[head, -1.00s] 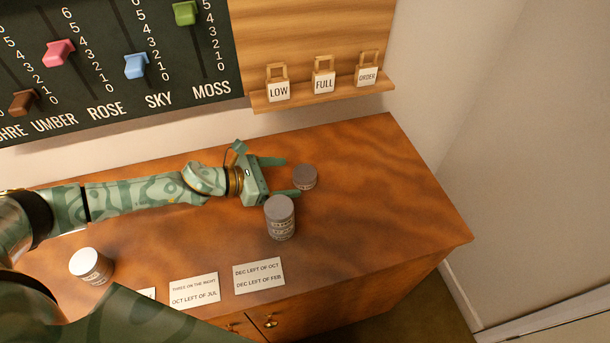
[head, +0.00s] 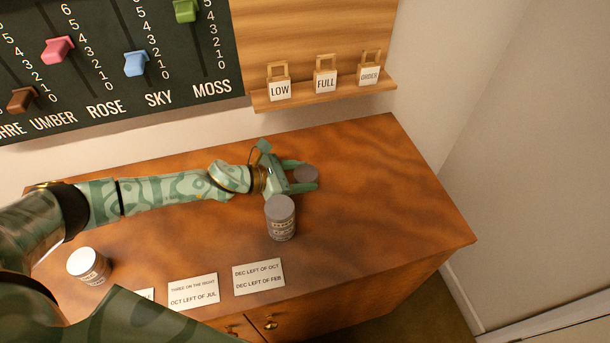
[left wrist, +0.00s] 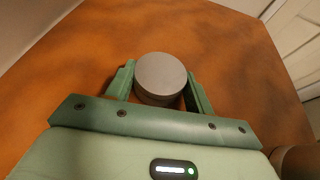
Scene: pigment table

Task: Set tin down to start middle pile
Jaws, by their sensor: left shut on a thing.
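A short grey-lidded tin (head: 306,174) stands on the wooden table, right of the middle. My left gripper (head: 304,175) reaches in from the left and is shut on this tin, one finger on each side. In the left wrist view the grey lid of the tin (left wrist: 160,75) shows between the two green fingers of the gripper (left wrist: 160,88). A white-topped tin (head: 88,265) stands at the left front. My right gripper is not in view.
Cards with writing (head: 259,277) lie along the table's front edge (head: 330,284). A wooden ledge (head: 325,92) with tags marked LOW, FULL and ORDER is on the back wall, beside a slider board (head: 120,60). The table's right side is clear.

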